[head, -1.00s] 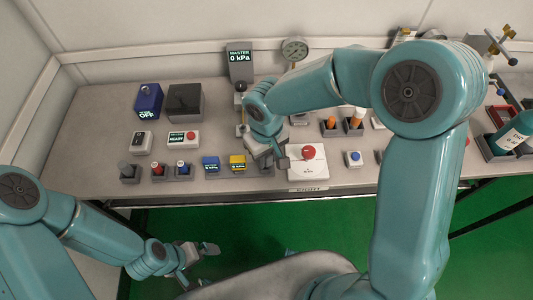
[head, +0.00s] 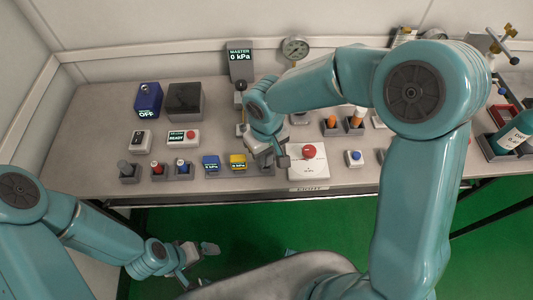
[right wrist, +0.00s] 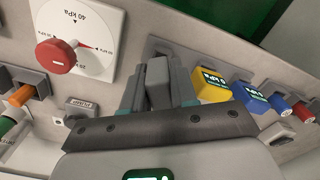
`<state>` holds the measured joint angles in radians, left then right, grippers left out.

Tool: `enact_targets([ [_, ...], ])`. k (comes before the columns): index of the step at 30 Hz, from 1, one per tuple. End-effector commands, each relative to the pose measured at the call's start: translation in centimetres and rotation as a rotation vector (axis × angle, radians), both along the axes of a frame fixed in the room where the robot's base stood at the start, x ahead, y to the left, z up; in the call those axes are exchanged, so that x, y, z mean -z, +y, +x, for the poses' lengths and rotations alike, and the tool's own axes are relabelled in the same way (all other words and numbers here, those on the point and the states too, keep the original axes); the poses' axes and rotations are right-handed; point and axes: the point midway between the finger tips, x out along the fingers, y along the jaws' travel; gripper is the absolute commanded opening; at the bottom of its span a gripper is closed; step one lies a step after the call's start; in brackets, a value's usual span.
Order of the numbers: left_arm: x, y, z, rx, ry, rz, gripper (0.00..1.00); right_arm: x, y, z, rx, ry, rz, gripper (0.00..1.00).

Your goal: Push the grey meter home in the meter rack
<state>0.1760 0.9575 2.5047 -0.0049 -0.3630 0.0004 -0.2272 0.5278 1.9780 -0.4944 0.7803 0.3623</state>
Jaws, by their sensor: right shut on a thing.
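In the head view my right gripper (head: 275,160) is at the front of the bench, just right of the yellow meter (head: 237,162). The grey meter rack (right wrist: 160,46) shows beyond the held meter, with the yellow and blue meters in its line. I cannot tell how deep the grey meter sits, since the gripper hides its lower part. My left gripper (head: 198,262) is open and empty, off the bench over the green floor.
A white plate with a red knob (head: 308,152) lies close right of my right gripper. The blue meter (head: 211,164) is left of the yellow one. A master gauge block (head: 240,60) stands behind. Several small holders line the front left edge.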

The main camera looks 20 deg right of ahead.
Motion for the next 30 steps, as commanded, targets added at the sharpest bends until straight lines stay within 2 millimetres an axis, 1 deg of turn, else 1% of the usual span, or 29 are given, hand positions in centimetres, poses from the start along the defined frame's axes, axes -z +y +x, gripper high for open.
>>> enact_targets([
  [10,0.2,0.0,0.0,0.000,0.000,0.000,1.00,0.1,0.0,0.0,0.000,0.000,0.000,0.00],
  [30,1.6,0.0,0.0,0.000,0.000,0.000,1.00,1.6,0.0,0.0,0.000,0.000,0.000,0.00],
])
